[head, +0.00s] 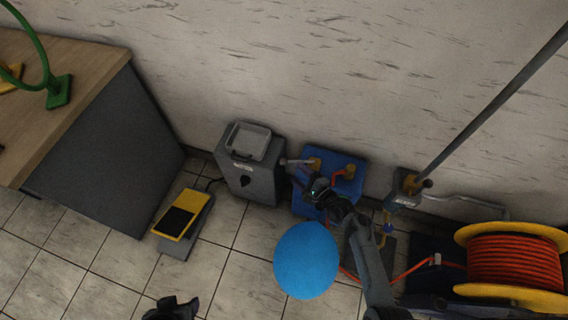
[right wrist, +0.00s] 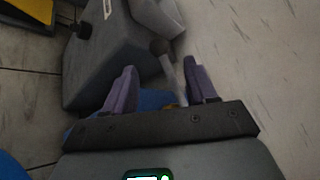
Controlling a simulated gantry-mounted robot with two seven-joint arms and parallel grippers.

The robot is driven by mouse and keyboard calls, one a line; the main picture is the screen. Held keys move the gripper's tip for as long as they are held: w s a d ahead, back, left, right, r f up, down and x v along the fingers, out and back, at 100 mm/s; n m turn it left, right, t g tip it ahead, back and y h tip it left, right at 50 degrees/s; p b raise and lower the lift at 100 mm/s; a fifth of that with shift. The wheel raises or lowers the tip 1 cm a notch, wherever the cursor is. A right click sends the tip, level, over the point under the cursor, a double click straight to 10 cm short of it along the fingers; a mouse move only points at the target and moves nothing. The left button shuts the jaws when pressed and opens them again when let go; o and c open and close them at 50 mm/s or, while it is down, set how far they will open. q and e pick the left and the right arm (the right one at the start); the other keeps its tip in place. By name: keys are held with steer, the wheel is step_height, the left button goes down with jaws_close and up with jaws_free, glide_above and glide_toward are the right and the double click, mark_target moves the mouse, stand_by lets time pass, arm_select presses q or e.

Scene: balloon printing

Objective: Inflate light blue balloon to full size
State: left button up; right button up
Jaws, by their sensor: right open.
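The blue balloon (head: 307,260) is rounded and swollen in the head view, left of my right forearm; its neck is hidden. A blue edge at the lower left of the right wrist view may be the balloon. The blue box (head: 345,185) stands against the wall with yellow fittings and a grey lever (head: 297,162). My right gripper (head: 303,175) is at the box's left side. My left gripper (head: 172,308) is partly visible at the bottom edge.
A grey bin-like unit (head: 252,182) stands left of the blue box. A yellow pedal (head: 183,216) lies on the tiled floor. An orange hose reel (head: 515,262) and a post stand at right. A wooden-topped desk (head: 62,70) with a green stand is at left.

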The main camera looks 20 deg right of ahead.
mark_target(286, 163)
steer(key=b+x, duration=0.4)
steer(key=x, duration=0.3)
steer(key=shift+w+a+f, duration=0.2)
steer(key=shift+w+f, duration=0.1)
steer(key=shift+w+a+b, duration=0.2)
steer(key=shift+w+b, duration=0.3)
steer(key=shift+w, duration=0.1)
jaws_close()
